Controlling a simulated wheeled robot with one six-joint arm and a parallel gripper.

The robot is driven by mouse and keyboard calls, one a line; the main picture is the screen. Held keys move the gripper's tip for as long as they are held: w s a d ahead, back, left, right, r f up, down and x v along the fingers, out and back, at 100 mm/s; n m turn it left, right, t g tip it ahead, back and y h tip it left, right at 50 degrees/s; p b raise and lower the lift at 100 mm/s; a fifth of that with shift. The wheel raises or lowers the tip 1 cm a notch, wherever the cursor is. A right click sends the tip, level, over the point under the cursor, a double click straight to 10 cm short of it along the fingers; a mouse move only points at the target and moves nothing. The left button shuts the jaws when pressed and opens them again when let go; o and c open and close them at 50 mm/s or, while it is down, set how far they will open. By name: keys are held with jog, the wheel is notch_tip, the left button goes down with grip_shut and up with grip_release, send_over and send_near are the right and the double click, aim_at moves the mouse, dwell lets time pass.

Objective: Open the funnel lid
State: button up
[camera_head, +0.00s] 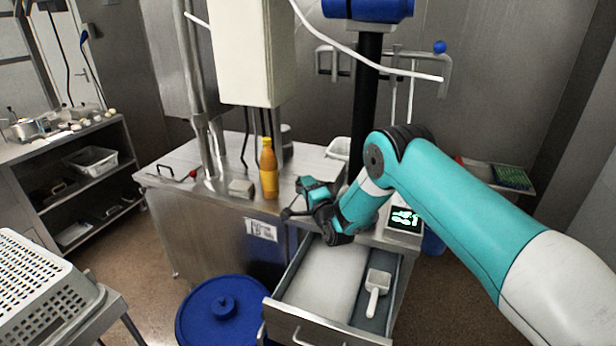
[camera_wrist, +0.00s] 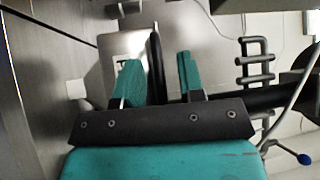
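My gripper (camera_head: 303,197) is above the steel counter, to the right of the orange bottle and behind the open drawer. In the wrist view its two teal fingers (camera_wrist: 160,82) stand apart with a gap between them. A steel plate (camera_wrist: 117,50) and a dark upright bar lie behind the fingers in that view; I cannot tell whether the bar touches them. I cannot clearly make out a funnel lid in either view. A black handle (camera_head: 171,171) with a red-ended lever lies flat on the counter's left end, away from my gripper.
An open drawer (camera_head: 312,330) holds a white scoop (camera_head: 376,291). An orange bottle (camera_head: 268,172) stands on the steel counter (camera_head: 213,165). A blue round lid (camera_head: 205,322) is on the floor side. A perforated white basket (camera_head: 52,300) is at lower left.

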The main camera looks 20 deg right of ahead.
jog(key=shift+w, duration=0.2)
grip_shut()
jog(key=shift+a, duration=0.1)
